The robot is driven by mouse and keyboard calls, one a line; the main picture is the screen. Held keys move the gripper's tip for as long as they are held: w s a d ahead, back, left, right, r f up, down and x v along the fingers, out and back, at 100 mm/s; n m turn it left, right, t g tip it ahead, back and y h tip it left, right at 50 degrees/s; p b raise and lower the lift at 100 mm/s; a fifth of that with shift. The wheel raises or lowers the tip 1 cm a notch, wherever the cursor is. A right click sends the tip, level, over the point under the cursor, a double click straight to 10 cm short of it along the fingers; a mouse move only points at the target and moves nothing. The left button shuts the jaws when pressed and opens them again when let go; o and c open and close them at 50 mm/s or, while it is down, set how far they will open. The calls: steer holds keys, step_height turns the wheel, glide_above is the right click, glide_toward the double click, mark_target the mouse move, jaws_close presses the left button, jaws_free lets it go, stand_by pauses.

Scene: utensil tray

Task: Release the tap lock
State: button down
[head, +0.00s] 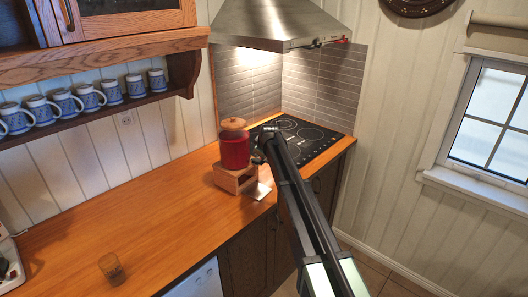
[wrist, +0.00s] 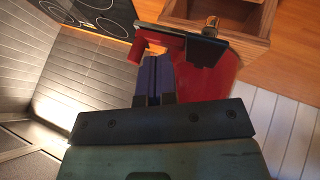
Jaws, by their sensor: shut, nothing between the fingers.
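A red drink dispenser (head: 235,150) with a wooden lid stands on a small wooden stand (head: 224,181). Its red body also shows in the wrist view (wrist: 218,84), with a red tap part (wrist: 150,44), a dark flat bar (wrist: 190,43) and a small brass-coloured piece (wrist: 211,26) near the stand. I cannot tell which piece is the lock. My gripper (head: 264,147) is at the dispenser's right side. In the wrist view its fingers (wrist: 154,62) are shut and empty, with their tips close to the red tap part. I cannot tell if they touch.
A brownish glass (head: 111,269) stands at the counter's front left. The black cooktop (head: 305,140) lies behind my arm, under the hood (head: 285,22). Mugs (head: 64,101) line a shelf. The counter's middle (head: 160,220) is clear.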

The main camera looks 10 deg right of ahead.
steer(key=s, duration=0.1)
steer(key=s+a+r+p, duration=0.1)
steer(key=s+r+p, duration=0.1)
steer(key=shift+s+a, duration=0.1)
steer(key=shift+a, duration=0.2)
steer(key=p+v, duration=0.6)
steer(key=v, duration=0.1)
steer(key=shift+s+d+r, duration=0.2)
steer(key=shift+s+r, duration=0.05)
steer(key=shift+s, duration=0.05)
steer(key=s+f+m+g+b, duration=0.2)
steer(key=s+f, duration=0.3)
steer(key=s, duration=0.9)
steer(key=s+f+m+g+b, duration=0.3)
steer(key=s+f+m+b, duration=0.1)
steer(key=s, duration=1.1)
steer(key=s+f+m+g+b, duration=0.2)
steer(key=s+f+b, duration=0.3)
steer(key=s, duration=0.9)
steer(key=shift+s+a+f+m, duration=0.2)
steer(key=shift+f+m, duration=0.2)
steer(key=shift+m, duration=0.4)
